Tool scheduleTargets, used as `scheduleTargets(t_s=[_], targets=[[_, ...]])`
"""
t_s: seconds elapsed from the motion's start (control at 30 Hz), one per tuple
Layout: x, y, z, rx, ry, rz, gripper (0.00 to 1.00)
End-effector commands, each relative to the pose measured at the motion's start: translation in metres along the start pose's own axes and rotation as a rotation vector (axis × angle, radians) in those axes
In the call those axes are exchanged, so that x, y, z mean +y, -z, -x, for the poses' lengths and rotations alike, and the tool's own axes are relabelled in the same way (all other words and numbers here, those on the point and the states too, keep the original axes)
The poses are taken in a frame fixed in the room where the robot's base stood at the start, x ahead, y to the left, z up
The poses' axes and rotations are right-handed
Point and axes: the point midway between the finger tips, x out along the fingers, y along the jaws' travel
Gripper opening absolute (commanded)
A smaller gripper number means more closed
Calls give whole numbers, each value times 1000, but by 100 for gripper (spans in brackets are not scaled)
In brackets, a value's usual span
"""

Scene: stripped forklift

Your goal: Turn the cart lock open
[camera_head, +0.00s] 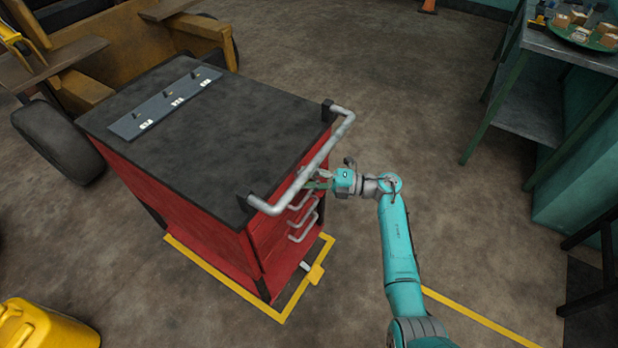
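A red tool cart (190,217) with a dark top (200,145) stands left of centre. A grey push handle (312,165) juts from its right edge. Several grey drawer handles (303,225) show on the right face below it. My gripper (318,183) is at the cart's right face, just beside and below the push handle. Its fingers are small and partly hidden by the handle, so I cannot tell whether they are open, shut or touching anything. I cannot clearly make out the cart lock.
A yellow floor outline (228,288) surrounds the cart's base. A grey strip with labelled pegs (165,102) lies on the cart top. The forklift (125,45) is behind. A green-legged table (565,50) stands upper right. A yellow container (45,325) is lower left.

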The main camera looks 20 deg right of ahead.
Motion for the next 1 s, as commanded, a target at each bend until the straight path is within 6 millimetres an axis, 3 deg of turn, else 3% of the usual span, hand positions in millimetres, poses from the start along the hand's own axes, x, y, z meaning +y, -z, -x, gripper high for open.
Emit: scheduleTargets(t_s=[0.6,0.63,0.7,1.0], targets=[[-1,1,0,2,16,34,13],[-1,1,0,2,16,34,55],[-1,1,0,1,15,34,73],[0,0,0,0,15,34,73]])
